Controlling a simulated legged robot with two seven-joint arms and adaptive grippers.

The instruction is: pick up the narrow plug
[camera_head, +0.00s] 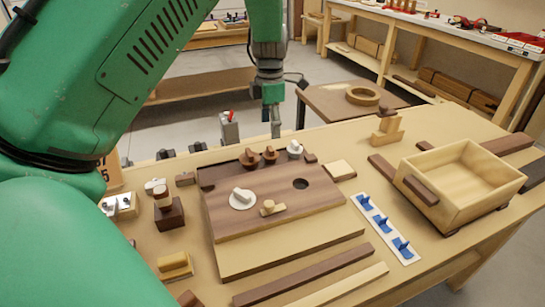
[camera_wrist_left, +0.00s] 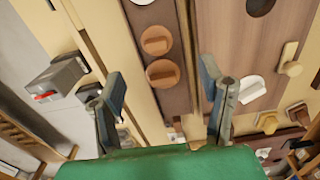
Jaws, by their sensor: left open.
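Two round brown plugs with raised grips, a left one (camera_head: 249,158) and a right one (camera_head: 270,154), sit at the back edge of the board (camera_head: 225,225). A white plug (camera_head: 294,149) is beside them, and another white plug (camera_head: 243,198) sits on the board. I cannot tell for sure which is the narrow plug. My left gripper (camera_head: 273,128) is open and empty, above and behind the back row. In the left wrist view, the brown plugs (camera_wrist_left: 156,40) (camera_wrist_left: 163,73) lie ahead, between the lines of its fingers (camera_wrist_left: 165,95). My right gripper is not in view.
A dark round hole (camera_head: 301,184) and a small wooden knob (camera_head: 271,208) are on the board. A wooden box (camera_head: 462,185) stands at right, beside a white strip with blue pegs (camera_head: 387,228). A dark block (camera_head: 169,214) with a peg stands left of the board.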

